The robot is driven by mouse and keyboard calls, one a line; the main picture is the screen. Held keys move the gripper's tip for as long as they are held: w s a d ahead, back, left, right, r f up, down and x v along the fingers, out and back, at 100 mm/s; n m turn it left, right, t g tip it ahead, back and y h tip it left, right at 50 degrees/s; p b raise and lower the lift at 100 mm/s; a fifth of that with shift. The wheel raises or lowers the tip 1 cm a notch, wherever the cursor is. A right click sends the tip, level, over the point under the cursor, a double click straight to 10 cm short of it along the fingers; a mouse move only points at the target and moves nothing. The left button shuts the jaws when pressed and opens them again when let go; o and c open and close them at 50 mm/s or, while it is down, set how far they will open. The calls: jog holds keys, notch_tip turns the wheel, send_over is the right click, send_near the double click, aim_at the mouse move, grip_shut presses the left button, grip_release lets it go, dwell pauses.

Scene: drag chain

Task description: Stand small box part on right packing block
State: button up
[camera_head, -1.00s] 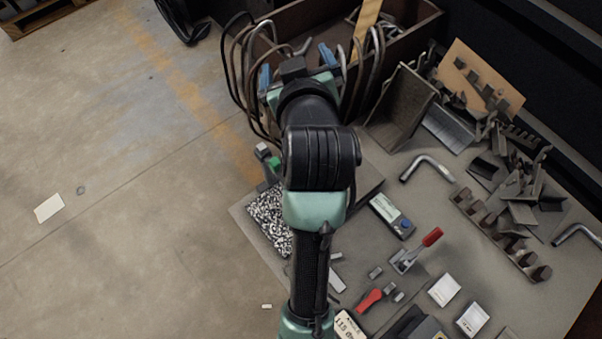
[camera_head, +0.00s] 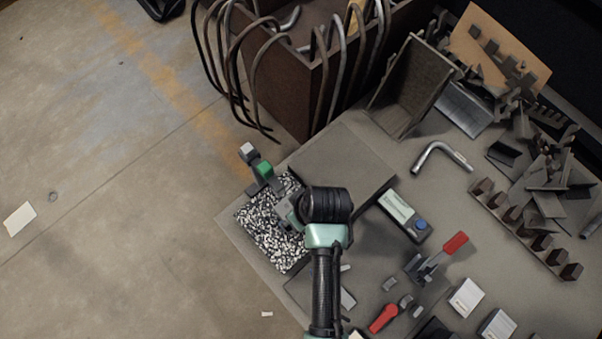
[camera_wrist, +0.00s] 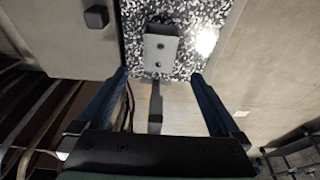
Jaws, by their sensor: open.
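My gripper (camera_wrist: 159,76) is open in the wrist view, with its two blue fingers spread over a speckled plate (camera_wrist: 180,12). A small grey box-like part (camera_wrist: 160,50) with two dark holes lies ahead of the fingertips, roughly centred between them; nothing is held. In the head view, my wrist covers the right side of the speckled plate (camera_head: 262,238), and the gripper is mostly hidden. Two pale blocks (camera_head: 466,297) and (camera_head: 497,325) sit at the table's lower right; I cannot tell whether these are the packing blocks.
A green-and-grey device (camera_head: 263,169) stands at the plate's far edge. A brown bin (camera_head: 290,85) with bent rods hanging over its rim is behind. A red-handled clamp (camera_head: 440,255), a meter (camera_head: 403,214) and a bent bar (camera_head: 440,155) lie on the table's right.

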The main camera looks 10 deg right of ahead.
jog(key=b+x, duration=0.3)
jog(key=x, duration=0.6)
jog(key=shift+w+a+f, duration=0.1)
jog(key=shift+w+f, duration=0.1)
jog(key=shift+f, duration=0.05)
grip_shut()
jog(key=shift+r+p, duration=0.65)
jog(key=shift+r, duration=0.05)
jog(key=shift+s, duration=0.1)
jog(key=shift+s+d+p, duration=0.6)
jog(key=shift+s+d, duration=0.2)
jog(key=shift+s, duration=0.25)
jog(key=shift+s+d+p, duration=0.55)
jog(key=shift+s+d, duration=0.3)
jog(key=shift+s, duration=0.25)
jog(key=shift+r, duration=0.1)
notch_tip(320, 180, up, 7)
jog(key=p, duration=0.7)
dwell(0.5)
